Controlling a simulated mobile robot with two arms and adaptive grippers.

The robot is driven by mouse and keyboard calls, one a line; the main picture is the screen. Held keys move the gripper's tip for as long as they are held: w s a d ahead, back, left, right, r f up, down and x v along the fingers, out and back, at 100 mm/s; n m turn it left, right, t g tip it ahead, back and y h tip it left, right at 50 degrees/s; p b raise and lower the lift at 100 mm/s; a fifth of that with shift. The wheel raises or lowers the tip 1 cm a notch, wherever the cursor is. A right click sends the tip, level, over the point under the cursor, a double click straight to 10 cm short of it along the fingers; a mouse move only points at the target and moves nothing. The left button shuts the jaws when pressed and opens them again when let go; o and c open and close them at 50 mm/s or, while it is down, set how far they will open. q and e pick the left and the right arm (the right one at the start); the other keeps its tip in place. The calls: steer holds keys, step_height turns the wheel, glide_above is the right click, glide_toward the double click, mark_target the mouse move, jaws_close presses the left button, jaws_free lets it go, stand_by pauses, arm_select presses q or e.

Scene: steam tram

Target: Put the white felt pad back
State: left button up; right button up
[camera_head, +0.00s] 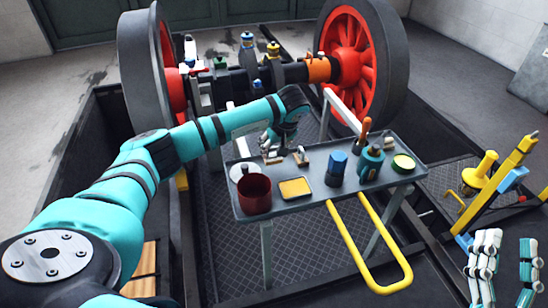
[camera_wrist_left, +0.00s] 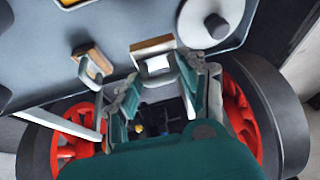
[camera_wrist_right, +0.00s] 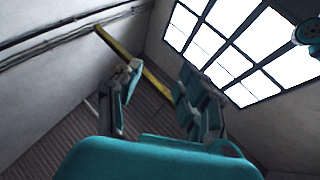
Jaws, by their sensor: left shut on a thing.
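In the head view my left gripper (camera_head: 268,144) is at the back left edge of the grey tray table (camera_head: 322,190), and the pad is too small to make out. My right gripper (camera_head: 504,268) is open and empty at the bottom right, away from the table; its fingers are also apart in the right wrist view (camera_wrist_right: 160,105).
A red-wheeled axle (camera_head: 355,60) stands behind.

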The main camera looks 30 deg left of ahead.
mark_target(274, 157)
arm_select(q)
step_height(274, 157, down, 3)
steer(key=shift+f+b, duration=0.15)
steer(key=shift+b, duration=0.5)
arm_select(e)
steer(key=s+r+t+y, duration=0.1)
steer(key=s+r+t, duration=0.3)
steer(key=shift+d+r+y, duration=0.2)
steer(key=shift+r+y, duration=0.05)
steer(key=shift+y, duration=0.05)
arm_select(q)
steer(key=shift+f, duration=0.1)
